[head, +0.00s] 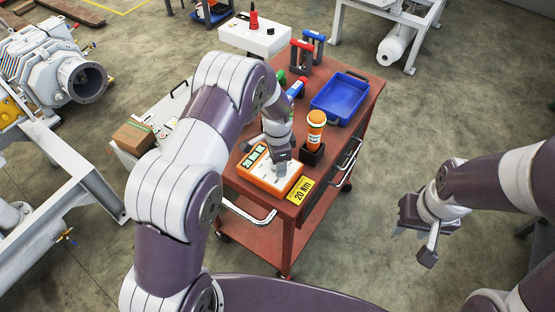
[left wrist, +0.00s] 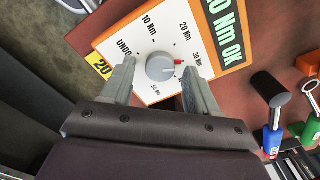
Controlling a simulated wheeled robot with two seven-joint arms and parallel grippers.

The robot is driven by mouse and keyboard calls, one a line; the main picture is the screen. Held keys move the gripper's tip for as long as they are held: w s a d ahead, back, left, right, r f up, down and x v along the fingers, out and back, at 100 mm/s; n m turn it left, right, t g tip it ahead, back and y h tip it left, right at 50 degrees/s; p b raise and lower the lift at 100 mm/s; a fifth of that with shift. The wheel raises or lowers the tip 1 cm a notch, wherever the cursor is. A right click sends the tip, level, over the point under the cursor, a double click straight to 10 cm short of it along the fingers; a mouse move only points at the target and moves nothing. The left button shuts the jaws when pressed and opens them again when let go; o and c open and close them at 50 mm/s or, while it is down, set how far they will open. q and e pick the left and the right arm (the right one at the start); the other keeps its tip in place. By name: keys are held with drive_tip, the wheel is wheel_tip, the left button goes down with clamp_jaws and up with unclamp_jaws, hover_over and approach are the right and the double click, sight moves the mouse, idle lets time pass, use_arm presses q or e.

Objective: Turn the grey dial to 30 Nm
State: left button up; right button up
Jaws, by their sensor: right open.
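The grey dial (left wrist: 160,68) sits on the white face of an orange-edged box (head: 254,179). In the left wrist view its red pointer (left wrist: 179,63) points right, toward the 30 Nm mark (left wrist: 198,58). The green display (left wrist: 224,28) ends in "0 Nm OK"; its first digit is cut off. My left gripper (head: 281,167) is over the box, and in the left wrist view its fingers (left wrist: 158,72) stand apart on either side of the dial, with no clear contact. My right gripper (head: 411,242) is open and empty, right of the cart.
The box sits on a red cart (head: 279,206) with a yellow 20 Nm card (head: 300,190), an orange bottle in a dark holder (head: 312,154), a blue tray (head: 340,98) and coloured-handled tools (head: 302,54). Floor is clear around my right gripper.

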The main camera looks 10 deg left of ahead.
use_arm(q)
drive_tip(key=shift+r, duration=0.3)
wheel_tip(320, 180, up, 12)
drive_tip(key=b, duration=0.2)
drive_tip(key=s+a+n, duration=0.2)
drive_tip(key=s+n, duration=0.4)
drive_tip(key=s, duration=0.3)
drive_tip(key=s+a+n+t, duration=0.1)
drive_tip(key=s+a+n, duration=0.2)
drive_tip(key=s, duration=0.7)
drive_tip(key=n, duration=0.2)
drive_tip(key=shift+s+n, duration=0.15)
drive_tip(key=shift+n, duration=0.25)
